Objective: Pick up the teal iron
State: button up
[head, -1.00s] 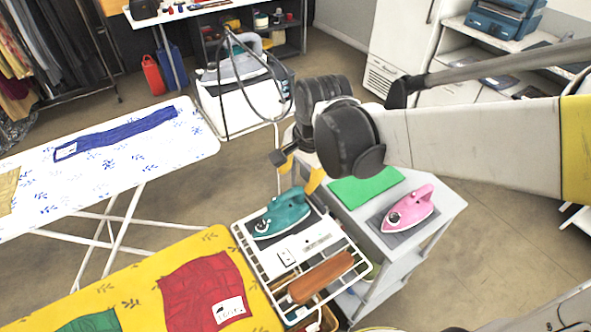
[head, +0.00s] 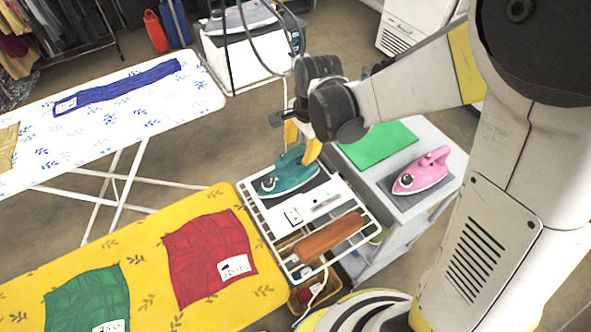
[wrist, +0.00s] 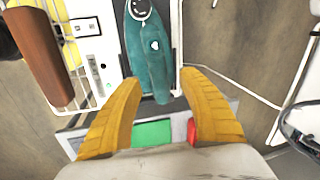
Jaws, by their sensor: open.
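The teal iron (head: 287,172) rests on a dark pad at the far end of the white wire rack (head: 262,222) beside the yellow ironing board. My gripper (head: 301,148) is above the iron's far right end, with its yellow fingers pointing down. In the wrist view the open fingers (wrist: 160,112) stand apart at either side below the teal iron (wrist: 150,60). The iron's narrow end reaches toward the gap between them. Nothing is held. I cannot tell whether the fingers touch the iron.
A brown wooden piece (head: 330,235) lies on the rack near the iron. The pink iron (head: 421,172) and a green cloth (head: 378,146) are on the grey cart to the right. The yellow ironing board (head: 150,262) is at left, with red and green garments.

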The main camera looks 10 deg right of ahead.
jog(key=shift+w+a+f, duration=0.1)
jog(key=shift+w+f, duration=0.1)
jog(key=shift+f, duration=0.7)
jog(key=shift+r, duration=0.1)
jog(key=shift+c, duration=0.2)
grip_shut()
